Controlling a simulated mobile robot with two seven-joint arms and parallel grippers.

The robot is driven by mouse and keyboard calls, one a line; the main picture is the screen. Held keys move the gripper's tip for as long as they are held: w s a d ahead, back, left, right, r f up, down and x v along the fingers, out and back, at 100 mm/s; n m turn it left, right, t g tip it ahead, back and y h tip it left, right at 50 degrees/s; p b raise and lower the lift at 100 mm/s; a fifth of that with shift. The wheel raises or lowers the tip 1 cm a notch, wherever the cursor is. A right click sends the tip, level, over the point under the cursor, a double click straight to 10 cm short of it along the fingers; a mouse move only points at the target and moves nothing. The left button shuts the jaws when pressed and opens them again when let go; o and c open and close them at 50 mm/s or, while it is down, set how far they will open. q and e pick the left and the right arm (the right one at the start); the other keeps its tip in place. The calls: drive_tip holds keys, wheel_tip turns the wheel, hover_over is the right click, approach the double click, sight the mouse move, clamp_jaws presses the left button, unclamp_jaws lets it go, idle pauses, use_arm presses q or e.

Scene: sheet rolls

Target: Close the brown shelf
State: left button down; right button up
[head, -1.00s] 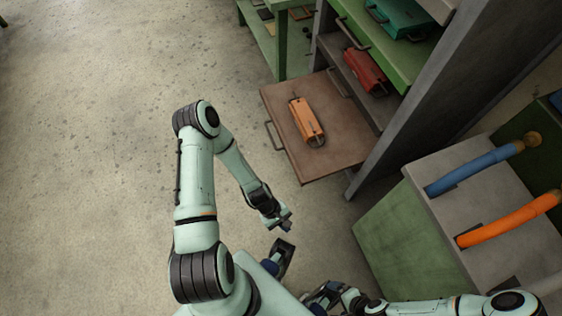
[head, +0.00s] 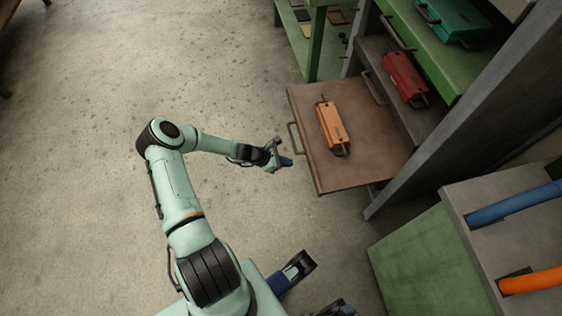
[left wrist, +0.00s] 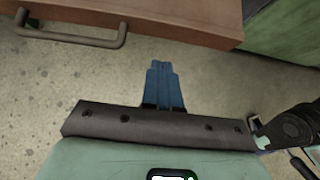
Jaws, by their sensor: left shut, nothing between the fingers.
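The brown shelf (head: 370,150) is pulled out of the grey rack toward the left, with an orange case (head: 332,127) lying on it. A handle (head: 295,138) sits on its front edge. My left gripper (head: 287,161) is shut and empty, just in front of the shelf's front edge, below the handle in the head view. In the left wrist view the shut blue fingers (left wrist: 163,86) point toward the brown shelf front (left wrist: 180,12), with floor showing between them. The handle (left wrist: 75,35) is to the upper left there.
A red case (head: 405,78) lies on the level behind, and a green shelf (head: 425,48) with a teal case is above. A green and grey cabinet (head: 415,255) with blue and orange tubes stands at the lower right. Floor at left is clear.

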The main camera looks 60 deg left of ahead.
sight(310, 164)
use_arm(q)
drive_tip(key=w+d+f, duration=0.1)
drive_tip(key=w, duration=0.1)
drive_tip(key=w+b, duration=0.1)
drive_tip(key=w, duration=0.1)
drive_tip(key=w+d+f+b, duration=0.1)
drive_tip(key=w, duration=0.1)
drive_tip(key=shift+w+d+f, duration=0.15)
drive_tip(key=shift+d+f, duration=0.2)
use_arm(e)
drive_tip(key=shift+t+h, duration=0.3)
drive_tip(key=shift+t, duration=0.3)
drive_tip(key=w+f, duration=0.1)
drive_tip(key=w+d, duration=0.1)
drive_tip(key=w+f, duration=0.1)
drive_tip(key=shift+w+d+f, duration=0.3)
drive_tip(key=shift+d+f, duration=0.05)
